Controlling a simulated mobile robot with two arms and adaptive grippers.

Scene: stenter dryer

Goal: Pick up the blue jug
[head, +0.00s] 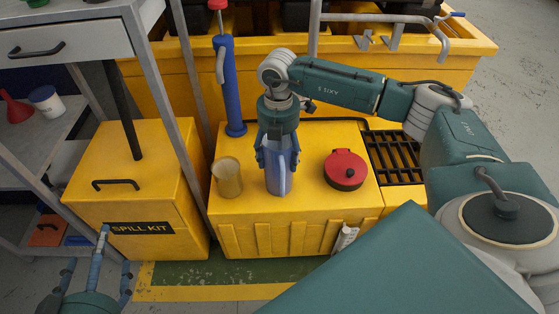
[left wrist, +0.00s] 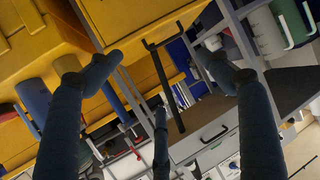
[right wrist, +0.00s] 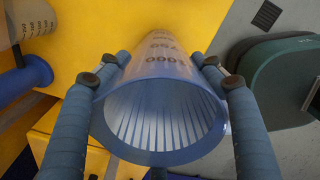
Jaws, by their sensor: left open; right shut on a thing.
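The blue jug (head: 279,174) stands upright on top of the yellow spill pallet (head: 312,205) in the head view. My right gripper (head: 278,146) comes down over it from above and is shut on it, one finger on each side. In the right wrist view the jug (right wrist: 160,105) shows its open, ribbed inside and printed measuring marks, with the fingers against its wall. Whether its base touches the pallet is hard to tell. My left gripper (head: 98,270) is open and empty at the lower left, in front of the spill kit box.
A tan beaker (head: 228,177) stands left of the jug and a red round can (head: 346,170) stands right. A blue hand pump (head: 230,88) rises behind. The yellow spill kit box (head: 140,185) and a grey shelf cart (head: 75,105) are at left. A black grate (head: 397,158) lies right.

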